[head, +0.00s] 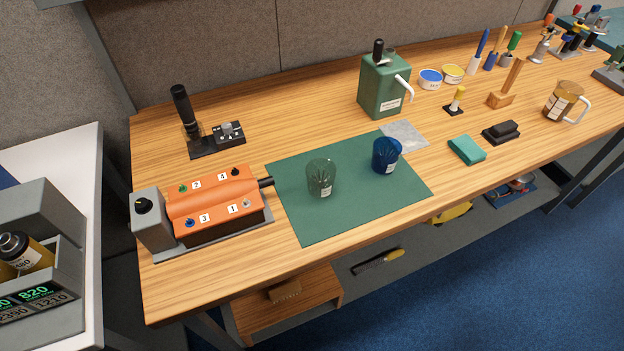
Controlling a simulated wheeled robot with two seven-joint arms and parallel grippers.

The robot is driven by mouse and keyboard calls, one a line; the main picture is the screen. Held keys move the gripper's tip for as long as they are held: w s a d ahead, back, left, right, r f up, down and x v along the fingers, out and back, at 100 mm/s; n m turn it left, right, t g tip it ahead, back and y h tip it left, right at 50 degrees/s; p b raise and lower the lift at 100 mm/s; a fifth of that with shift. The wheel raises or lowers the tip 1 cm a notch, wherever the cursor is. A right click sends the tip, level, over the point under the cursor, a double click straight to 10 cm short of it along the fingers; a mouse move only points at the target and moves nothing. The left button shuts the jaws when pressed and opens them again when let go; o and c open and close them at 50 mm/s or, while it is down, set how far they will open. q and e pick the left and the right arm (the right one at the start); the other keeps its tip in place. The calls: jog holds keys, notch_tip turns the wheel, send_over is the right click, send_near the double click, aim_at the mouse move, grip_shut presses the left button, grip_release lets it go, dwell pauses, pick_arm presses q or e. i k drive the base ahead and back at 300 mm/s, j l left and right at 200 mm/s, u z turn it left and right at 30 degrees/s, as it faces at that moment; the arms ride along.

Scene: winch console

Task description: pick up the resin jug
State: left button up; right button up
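An amber jug (560,99) with a white handle and a pale label stands upright at the right of the wooden bench (240,100). It looks like the resin jug, but its label is too small to read. Its handle is on its right side. Neither of my grippers is in view.
A green mat (300,220) holds a clear green cup (321,178) and a blue cup (385,156). An orange winch console (215,200) stands at the left.

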aim_at(567, 94)
jog(key=z, duration=1.35)
jog(key=i+l, duration=0.7)
jog(key=i, duration=0.15)
